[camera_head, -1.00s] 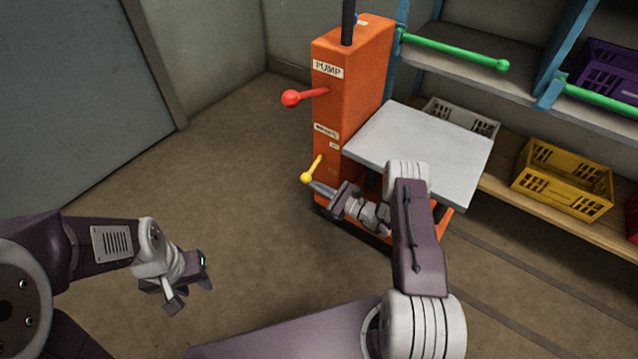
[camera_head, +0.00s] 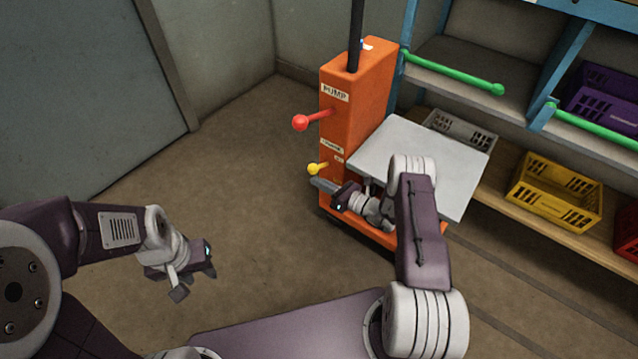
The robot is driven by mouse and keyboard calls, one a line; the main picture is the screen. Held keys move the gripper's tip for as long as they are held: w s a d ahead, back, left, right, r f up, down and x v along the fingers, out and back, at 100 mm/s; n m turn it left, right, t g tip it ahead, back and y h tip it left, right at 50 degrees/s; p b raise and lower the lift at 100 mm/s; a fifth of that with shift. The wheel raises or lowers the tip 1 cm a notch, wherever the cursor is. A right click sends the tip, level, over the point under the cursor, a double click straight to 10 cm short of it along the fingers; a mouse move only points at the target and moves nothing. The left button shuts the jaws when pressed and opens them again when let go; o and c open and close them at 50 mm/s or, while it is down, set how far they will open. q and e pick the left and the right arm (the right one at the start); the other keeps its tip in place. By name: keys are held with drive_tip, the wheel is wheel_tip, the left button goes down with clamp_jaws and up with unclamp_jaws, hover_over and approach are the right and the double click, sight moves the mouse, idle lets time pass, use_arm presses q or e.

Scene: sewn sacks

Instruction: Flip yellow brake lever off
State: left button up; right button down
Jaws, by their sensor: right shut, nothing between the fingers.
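The yellow brake lever (camera_head: 315,168) sticks out to the left from the lower front of the orange pump column (camera_head: 343,125). Its ball end is about level with its root. My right gripper (camera_head: 319,184) is shut and empty, with its fingertips just below the yellow ball. I cannot tell whether they touch it. My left gripper (camera_head: 195,284) hangs over bare floor at the left, with its fingers apart and nothing between them.
A red lever (camera_head: 302,122) sticks out above the yellow one. A grey platform (camera_head: 425,160) lies right of the column, partly behind my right arm. Shelves with green bars (camera_head: 455,73) and a yellow crate (camera_head: 553,193) stand at the right. The floor at left is clear.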

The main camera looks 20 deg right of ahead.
use_arm(q)
drive_tip(key=shift+r, duration=0.35)
use_arm(e)
drive_tip(key=shift+w+d+r, duration=0.1)
drive_tip(key=shift+r, duration=0.3)
use_arm(q)
drive_tip(key=shift+p, duration=0.3)
use_arm(e)
drive_tip(key=shift+w+d+r, duration=0.1)
drive_tip(key=shift+r, duration=0.05)
